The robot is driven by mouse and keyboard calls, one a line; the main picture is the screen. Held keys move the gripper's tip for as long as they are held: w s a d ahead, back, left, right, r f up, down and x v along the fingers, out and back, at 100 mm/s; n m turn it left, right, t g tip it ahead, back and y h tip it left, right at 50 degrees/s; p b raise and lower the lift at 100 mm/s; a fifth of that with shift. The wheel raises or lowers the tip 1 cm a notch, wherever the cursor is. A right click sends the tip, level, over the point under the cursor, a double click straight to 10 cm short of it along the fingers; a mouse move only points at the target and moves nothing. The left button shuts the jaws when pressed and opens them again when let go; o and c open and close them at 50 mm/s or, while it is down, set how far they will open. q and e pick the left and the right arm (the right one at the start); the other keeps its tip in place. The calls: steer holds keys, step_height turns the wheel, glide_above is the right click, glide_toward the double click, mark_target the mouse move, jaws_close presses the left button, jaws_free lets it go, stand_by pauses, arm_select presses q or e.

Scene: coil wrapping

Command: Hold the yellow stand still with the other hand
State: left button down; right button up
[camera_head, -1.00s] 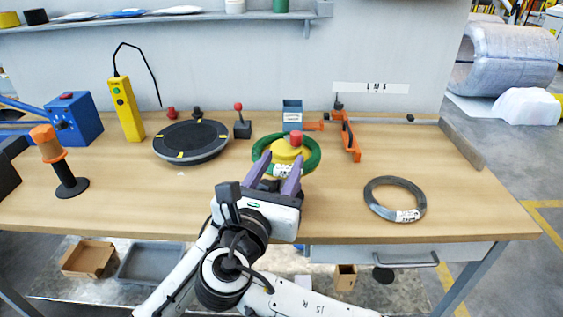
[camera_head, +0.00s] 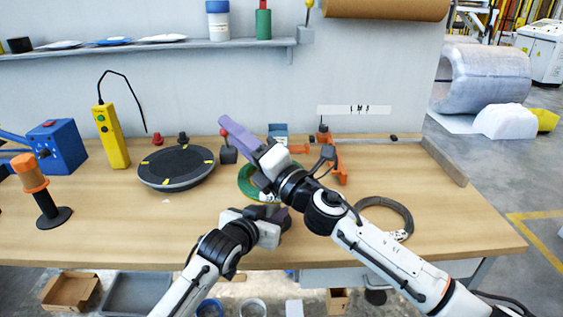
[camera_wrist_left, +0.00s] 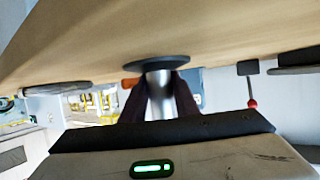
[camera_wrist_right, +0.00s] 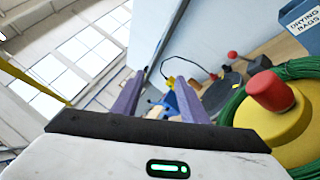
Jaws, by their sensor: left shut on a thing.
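The yellow stand (camera_wrist_right: 285,125) with its red knob fills the right of the right wrist view, and a green coil (camera_wrist_right: 235,105) lies around it. In the head view my right gripper hides the stand and the coil (camera_head: 247,185) shows only partly. My left gripper (camera_head: 272,214) is low in front of it. In the left wrist view, where the table is at the top, its fingers are shut on a silver post (camera_wrist_left: 158,98) below a dark round base (camera_wrist_left: 155,63). My right gripper (camera_head: 239,135) is above the coil, its fingers apart and empty in the right wrist view (camera_wrist_right: 161,82).
A grey wire coil (camera_head: 390,209) lies to the right, partly behind my right arm. An orange tool (camera_head: 340,165) is behind that arm. The table's right front is clear.

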steer(key=d+m+g+y, duration=0.1)
steer(key=g, duration=0.1)
steer(key=d+f+m+g+y, duration=0.1)
steer(key=d+g, duration=0.1)
steer(key=s+d+m+g+y, duration=0.1)
steer(key=d+g, duration=0.1)
steer(key=shift+s+d+f+y, duration=0.1)
steer(key=shift+f+y, duration=0.15)
steer(key=shift+y, duration=0.15)
steer(key=d+f+m, duration=0.1)
steer(key=d+m, duration=0.1)
steer(key=d+f+m+g, duration=0.1)
steer(key=d+m, duration=0.1)
steer(key=d+f+m+g, duration=0.1)
steer(key=d+m, duration=0.1)
steer(key=shift+w+d+f, duration=0.1)
steer(key=shift+w+f, duration=0.25)
steer(key=s+d+f+m+g, duration=0.1)
steer(key=d+f+m+g, duration=0.1)
steer(key=d+m, duration=0.65)
steer(key=x, duration=1.1)
steer(key=shift+f, duration=0.35)
steer(key=shift+a, duration=0.1)
jaws_close()
